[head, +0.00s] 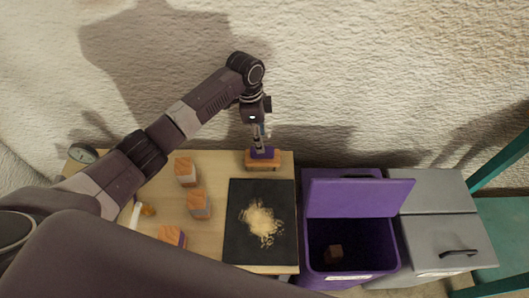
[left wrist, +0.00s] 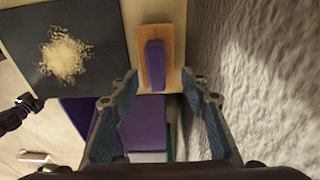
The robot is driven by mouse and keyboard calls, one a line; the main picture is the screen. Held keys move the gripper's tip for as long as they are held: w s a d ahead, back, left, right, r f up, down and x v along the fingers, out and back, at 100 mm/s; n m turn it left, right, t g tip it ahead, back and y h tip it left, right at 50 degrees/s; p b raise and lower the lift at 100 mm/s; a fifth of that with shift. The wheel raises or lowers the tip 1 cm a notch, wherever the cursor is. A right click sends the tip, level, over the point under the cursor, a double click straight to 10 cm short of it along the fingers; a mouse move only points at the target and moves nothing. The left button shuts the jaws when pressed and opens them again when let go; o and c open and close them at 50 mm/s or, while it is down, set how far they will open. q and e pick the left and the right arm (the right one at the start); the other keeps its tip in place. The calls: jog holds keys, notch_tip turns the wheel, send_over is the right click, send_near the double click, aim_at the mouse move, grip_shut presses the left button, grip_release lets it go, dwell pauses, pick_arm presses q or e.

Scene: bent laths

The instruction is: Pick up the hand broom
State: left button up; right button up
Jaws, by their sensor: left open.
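The hand broom (head: 262,165) has a wooden body and a purple grip on top. It lies at the back right edge of the wooden table (head: 228,170), close to the wall. In the left wrist view the broom (left wrist: 154,65) lies ahead of the fingertips, its purple grip roughly in line with the gap between them. My left gripper (head: 261,143) points down just above the broom. In the left wrist view its fingers (left wrist: 160,77) are spread, with nothing held between them. Whether a finger touches the broom cannot be told.
A dark mat (head: 240,190) with a sawdust pile (head: 262,223) lies in front of the broom. Several wooden blocks (head: 186,171) stand left of it. An open purple bin (head: 312,262) and a closed grey bin (head: 436,235) stand right of the table. The textured wall (head: 340,80) is close behind.

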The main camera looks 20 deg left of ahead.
aim_at(262, 157)
pick_arm(q)
jog(key=shift+s+d+f, duration=0.1)
jog(key=shift+s+f, duration=0.1)
jog(key=shift+f, duration=0.3)
jog(key=f, duration=0.5)
jog(key=shift+d+f, duration=0.1)
jog(key=shift+d, duration=0.25)
jog(key=shift+c, duration=0.4)
grip_shut()
